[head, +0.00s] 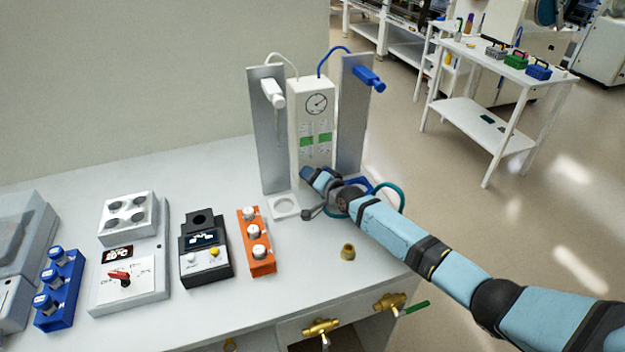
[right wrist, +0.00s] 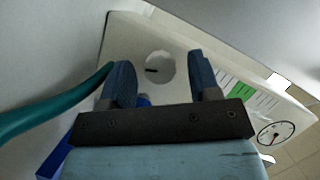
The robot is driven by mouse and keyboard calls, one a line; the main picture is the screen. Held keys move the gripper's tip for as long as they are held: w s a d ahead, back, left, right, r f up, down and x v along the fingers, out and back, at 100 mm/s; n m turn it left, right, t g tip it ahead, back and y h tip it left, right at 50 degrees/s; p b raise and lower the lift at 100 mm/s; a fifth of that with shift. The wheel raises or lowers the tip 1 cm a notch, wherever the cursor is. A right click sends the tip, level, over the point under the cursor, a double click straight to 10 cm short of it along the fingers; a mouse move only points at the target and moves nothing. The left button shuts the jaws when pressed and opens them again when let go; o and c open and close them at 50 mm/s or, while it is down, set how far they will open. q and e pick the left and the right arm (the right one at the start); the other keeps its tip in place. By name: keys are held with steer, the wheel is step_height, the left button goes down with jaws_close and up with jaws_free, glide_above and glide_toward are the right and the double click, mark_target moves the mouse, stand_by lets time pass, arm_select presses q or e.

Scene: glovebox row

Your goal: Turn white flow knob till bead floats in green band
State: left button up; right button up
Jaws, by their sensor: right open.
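The white flow panel (head: 294,120) stands upright at the back of the bench. It carries a round gauge (head: 316,104) and scales with a green band (head: 307,141). I cannot make out a bead. In the right wrist view a round white knob (right wrist: 160,72) with a dark line sits on the panel face; the green band (right wrist: 238,90) is right of it. My right gripper (right wrist: 160,64) is open, with one finger on each side of the knob and gaps showing. My right gripper (head: 318,183) hides the knob in the head view. My left gripper is not in view.
Grey upright plates with a white nozzle (head: 273,93) and a blue nozzle (head: 369,78) flank the panel. A teal hose (right wrist: 45,108) runs close to my right gripper. An orange rack (head: 262,262) and a brass piece (head: 348,252) are on the bench in front.

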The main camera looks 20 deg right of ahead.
steer(key=c, duration=0.9)
steer(key=shift+a+r+n+p, duration=0.1)
steer(key=shift+r+n+p, duration=0.25)
steer(key=shift+p, duration=0.55)
steer(key=n+h+p, duration=0.1)
steer(key=n+p, duration=0.1)
steer(key=p, duration=0.1)
steer(key=shift+g+h+p, duration=0.3)
steer(key=shift+g, duration=0.1)
steer(key=shift+a+n+h+p, duration=0.1)
steer(key=shift+n+h+p, duration=0.3)
steer(key=shift+n+p, duration=0.2)
steer(key=shift+f+n+h+p, duration=0.15)
steer(key=shift+n+h+p, duration=0.35)
steer(key=shift+n+p, duration=0.2)
steer(key=shift+n, duration=0.25)
steer(key=o, duration=0.9)
steer(key=shift+c, duration=0.2)
steer(key=shift+o, duration=0.2)
